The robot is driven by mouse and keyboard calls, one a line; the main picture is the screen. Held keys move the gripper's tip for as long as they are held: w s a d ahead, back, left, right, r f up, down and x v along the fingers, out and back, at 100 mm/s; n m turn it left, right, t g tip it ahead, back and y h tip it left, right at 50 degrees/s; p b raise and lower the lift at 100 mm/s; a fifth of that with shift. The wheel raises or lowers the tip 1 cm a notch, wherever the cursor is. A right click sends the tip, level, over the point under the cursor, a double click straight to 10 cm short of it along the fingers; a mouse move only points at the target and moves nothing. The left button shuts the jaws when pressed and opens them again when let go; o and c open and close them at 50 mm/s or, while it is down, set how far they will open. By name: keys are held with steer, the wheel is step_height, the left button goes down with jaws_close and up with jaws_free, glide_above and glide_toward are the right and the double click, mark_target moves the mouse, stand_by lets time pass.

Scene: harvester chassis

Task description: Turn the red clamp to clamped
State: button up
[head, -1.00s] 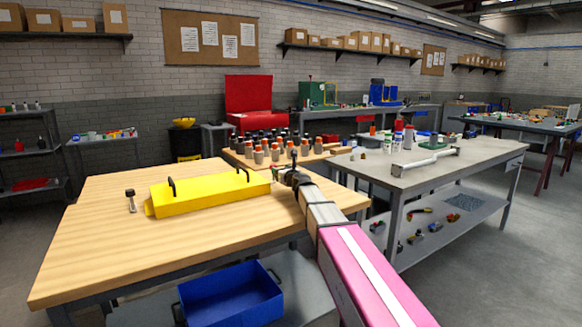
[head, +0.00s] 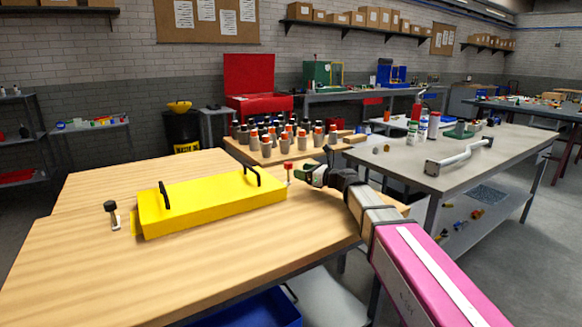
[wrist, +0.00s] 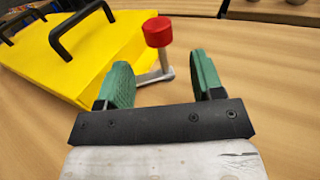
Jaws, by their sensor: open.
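The red clamp (wrist: 157,33) has a red knob on a metal post, with a grey lever arm at its base, and stands upright beside the right end of the yellow box (wrist: 112,63). In the head view the red clamp (head: 289,168) is small, just left of my gripper (head: 308,174). The yellow box (head: 205,203) with black handles lies on the wooden table. In the wrist view my gripper (wrist: 163,80) is open and empty, its green fingers apart. The clamp is ahead of the fingers, between them and slightly left, apparently untouched.
A black-knobbed clamp (head: 111,214) stands at the box's left end on the wooden table (head: 90,275). Behind are several orange-topped bottles (head: 285,142). A grey table (head: 400,173) with a metal bar stands to the right. The near wooden surface is clear.

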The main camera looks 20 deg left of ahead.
mark_target(285, 167)
steer(key=x, duration=0.8)
steer(key=shift+a, duration=0.25)
steer(key=shift+c, duration=0.2)
steer(key=c, duration=0.9)
